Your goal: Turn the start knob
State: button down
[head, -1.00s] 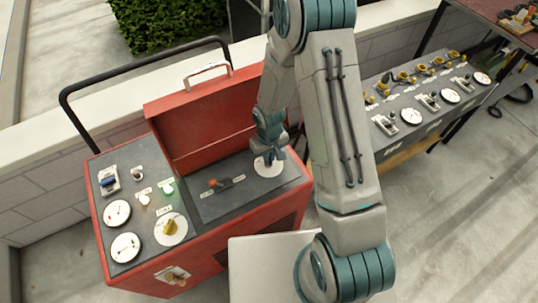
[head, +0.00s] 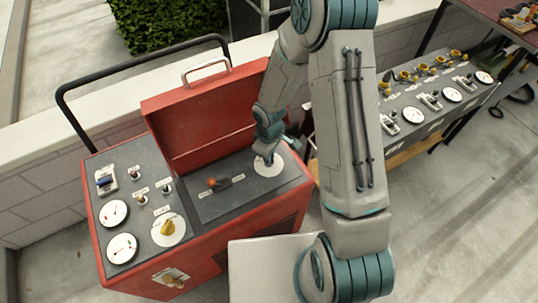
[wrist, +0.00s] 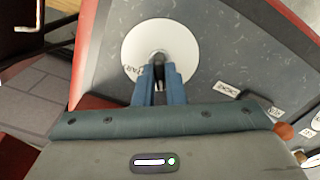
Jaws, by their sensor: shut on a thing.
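The start knob (wrist: 158,57) is a small dark knob at the centre of a white round dial (wrist: 188,45). The dial bears a partly covered label that seems to read START. The dial (head: 277,166) also shows in the head view, on the dark panel inside the open red box. My gripper (wrist: 159,72) is shut on the knob, with one blue finger on each side. In the head view my gripper (head: 267,158) reaches down onto the dial and hides the knob.
The red lid (head: 205,120) stands open behind the panel. A lever with an orange-red grip (head: 212,182) is left of the dial. A yellow knob (head: 168,228), gauges (head: 122,248) and small lamps fill the left panel. Another grey control panel (head: 430,105) stands at right.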

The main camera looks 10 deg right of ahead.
jog(key=shift+n, duration=1.1)
jog(key=c, duration=1.5)
grip_release()
notch_tip(320, 180, up, 14)
jog(key=shift+p, duration=0.45)
jog(key=shift+f, duration=0.1)
